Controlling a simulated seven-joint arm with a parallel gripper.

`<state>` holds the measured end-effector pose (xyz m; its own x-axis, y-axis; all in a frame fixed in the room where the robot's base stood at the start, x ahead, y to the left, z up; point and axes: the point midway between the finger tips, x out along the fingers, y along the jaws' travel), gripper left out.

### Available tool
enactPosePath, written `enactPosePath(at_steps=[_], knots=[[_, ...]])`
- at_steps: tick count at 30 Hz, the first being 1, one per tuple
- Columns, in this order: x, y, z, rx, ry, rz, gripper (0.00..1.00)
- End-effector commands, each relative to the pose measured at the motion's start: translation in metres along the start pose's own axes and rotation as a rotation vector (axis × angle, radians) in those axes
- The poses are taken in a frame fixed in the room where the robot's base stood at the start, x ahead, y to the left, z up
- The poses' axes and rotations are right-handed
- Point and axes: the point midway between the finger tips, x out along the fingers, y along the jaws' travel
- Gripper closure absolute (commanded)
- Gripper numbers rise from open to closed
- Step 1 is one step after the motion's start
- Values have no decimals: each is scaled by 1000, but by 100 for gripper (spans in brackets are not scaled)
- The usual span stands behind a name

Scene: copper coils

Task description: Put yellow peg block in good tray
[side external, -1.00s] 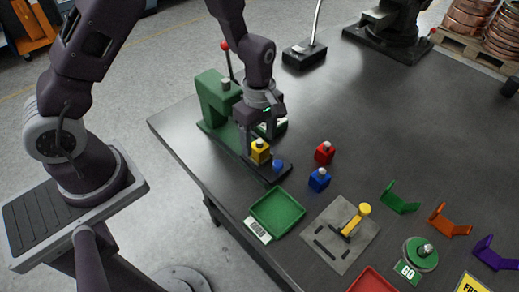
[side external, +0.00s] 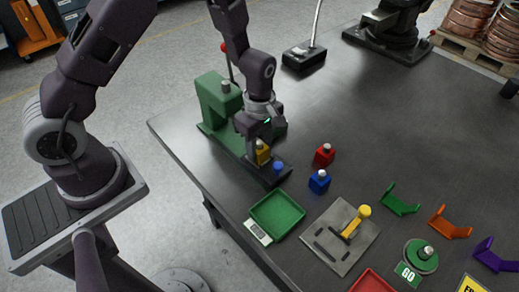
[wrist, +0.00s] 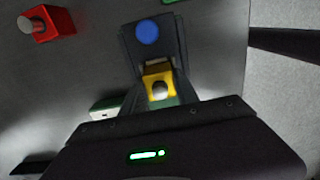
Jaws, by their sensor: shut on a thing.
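The yellow peg block (side external: 262,153) has a pale peg on top and is between my gripper's (side external: 259,156) fingers, at the dark base of the green press. My gripper is shut on it. In the wrist view the yellow block (wrist: 158,84) lies between the fingers of my gripper (wrist: 159,82), over the dark base plate with a blue round spot. I cannot tell whether the block touches the plate. A green tray (side external: 277,212) with a small label plate lies on the table to the lower right. A red tray (side external: 371,281) is partly cut off at the bottom edge.
The green press (side external: 212,100) stands right behind my gripper. A red block (side external: 324,154) and a blue block (side external: 319,180) stand to the right. A grey plate (side external: 325,249) with a yellow handle lies beside the green tray. Coloured brackets lie further right.

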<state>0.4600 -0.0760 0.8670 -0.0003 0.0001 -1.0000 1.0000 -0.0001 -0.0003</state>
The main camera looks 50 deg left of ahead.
Motion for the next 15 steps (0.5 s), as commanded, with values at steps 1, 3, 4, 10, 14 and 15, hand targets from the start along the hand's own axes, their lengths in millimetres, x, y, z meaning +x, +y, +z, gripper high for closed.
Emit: enactPosePath(at_steps=[1, 3, 4, 10, 14, 15], knots=[[-6, 1, 0, 1, 0, 3, 100], [-20, 2, 0, 2, 0, 6, 100], [-28, 1, 1, 2, -1, 7, 100], [-78, 1, 1, 2, -1, 7, 100], [-98, 1, 1, 2, -1, 5, 100], [-104, 1, 1, 2, -1, 4, 100]])
